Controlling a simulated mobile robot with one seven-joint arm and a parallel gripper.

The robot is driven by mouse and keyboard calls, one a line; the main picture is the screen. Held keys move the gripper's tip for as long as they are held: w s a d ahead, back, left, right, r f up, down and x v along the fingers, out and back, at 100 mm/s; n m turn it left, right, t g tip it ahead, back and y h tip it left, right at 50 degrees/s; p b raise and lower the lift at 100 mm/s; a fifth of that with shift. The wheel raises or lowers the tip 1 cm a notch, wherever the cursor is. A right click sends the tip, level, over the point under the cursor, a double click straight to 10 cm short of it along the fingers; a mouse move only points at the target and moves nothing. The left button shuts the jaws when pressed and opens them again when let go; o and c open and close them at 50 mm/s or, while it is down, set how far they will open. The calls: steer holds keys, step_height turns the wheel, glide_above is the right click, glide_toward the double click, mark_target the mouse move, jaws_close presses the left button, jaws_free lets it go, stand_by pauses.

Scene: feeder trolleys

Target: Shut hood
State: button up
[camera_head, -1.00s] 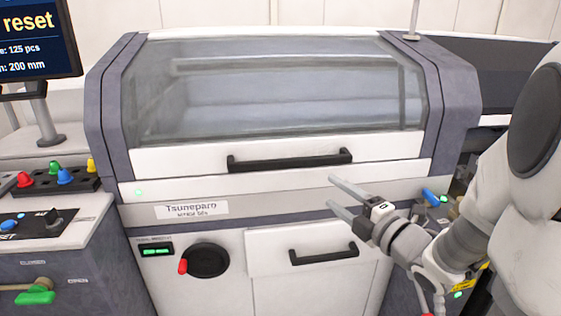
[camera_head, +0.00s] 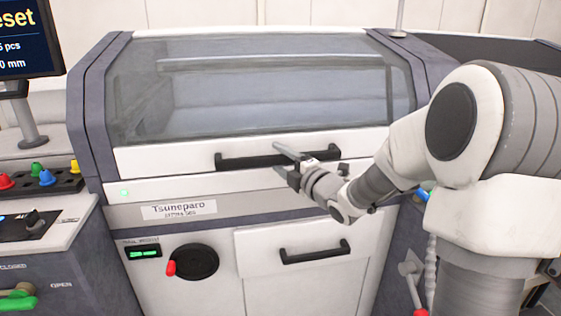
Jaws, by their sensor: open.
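The hood (camera_head: 150,156) is the machine's large upper cover, with a clear window (camera_head: 250,90) in a white frame. It looks lowered, its lower edge resting close along the white body strip below. Its black bar handle (camera_head: 240,162) runs across the front of the frame. My gripper (camera_head: 285,160) is open at the right half of the handle, its fingers pointing left over or beside the bar. I cannot tell whether the fingers touch the handle.
Below are a white drawer front with a black handle (camera_head: 315,252), a round black knob with a red grip (camera_head: 192,263) and a green display (camera_head: 143,253). A control desk (camera_head: 60,235) with coloured buttons and a screen (camera_head: 22,40) stand at left.

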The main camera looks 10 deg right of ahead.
jaws_close()
stand_by(0.4)
stand_by(1.1)
